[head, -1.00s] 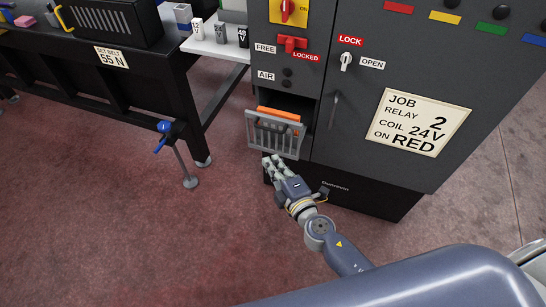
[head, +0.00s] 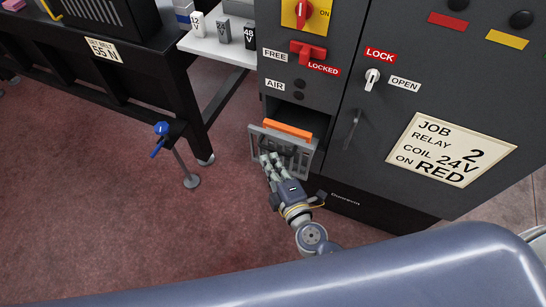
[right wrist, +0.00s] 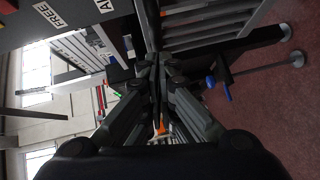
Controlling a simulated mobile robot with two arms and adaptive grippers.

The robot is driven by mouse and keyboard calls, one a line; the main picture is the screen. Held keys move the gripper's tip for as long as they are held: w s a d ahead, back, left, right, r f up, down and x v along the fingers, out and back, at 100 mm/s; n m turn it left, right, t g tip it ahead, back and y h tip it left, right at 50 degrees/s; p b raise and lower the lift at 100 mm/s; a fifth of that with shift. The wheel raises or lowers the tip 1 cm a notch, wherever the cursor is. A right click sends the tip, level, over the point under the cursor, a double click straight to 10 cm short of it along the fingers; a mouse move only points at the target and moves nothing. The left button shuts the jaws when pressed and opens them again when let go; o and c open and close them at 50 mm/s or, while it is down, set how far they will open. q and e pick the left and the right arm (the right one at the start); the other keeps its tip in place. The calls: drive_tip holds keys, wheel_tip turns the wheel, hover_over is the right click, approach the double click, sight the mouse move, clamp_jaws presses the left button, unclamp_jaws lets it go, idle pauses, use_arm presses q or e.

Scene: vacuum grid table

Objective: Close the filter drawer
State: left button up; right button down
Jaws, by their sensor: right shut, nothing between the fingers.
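The filter drawer (head: 293,160) is a grey slatted front that stands out from the low part of the dark cabinet (head: 345,165). An orange bar (head: 287,130) lies along its top, with a dark opening above and behind it. My right gripper (head: 271,160) is shut and empty at the drawer front, over its lower left part; whether it touches the slats I cannot tell. My left gripper is not in view.
A black table (head: 150,75) with a blue-handled valve (head: 161,129) on its leg side stands to the left. A white shelf (head: 215,46) holds several small relay blocks. The red floor in front is clear.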

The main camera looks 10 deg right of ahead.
sight(290, 131)
drive_tip(key=w+d, duration=0.2)
drive_tip(key=w, duration=0.1)
drive_tip(key=w+d, duration=0.2)
drive_tip(key=w, duration=0.2)
drive_tip(key=w+d, duration=0.3)
drive_tip(key=shift+w+d, duration=0.1)
drive_tip(key=shift+w, duration=0.2)
drive_tip(key=shift+w+d+b, duration=0.25)
drive_tip(key=shift+w+b, duration=0.05)
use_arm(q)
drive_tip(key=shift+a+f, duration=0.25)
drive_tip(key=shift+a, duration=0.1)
use_arm(e)
drive_tip(key=shift+d+r, duration=0.1)
drive_tip(key=shift+r, duration=0.05)
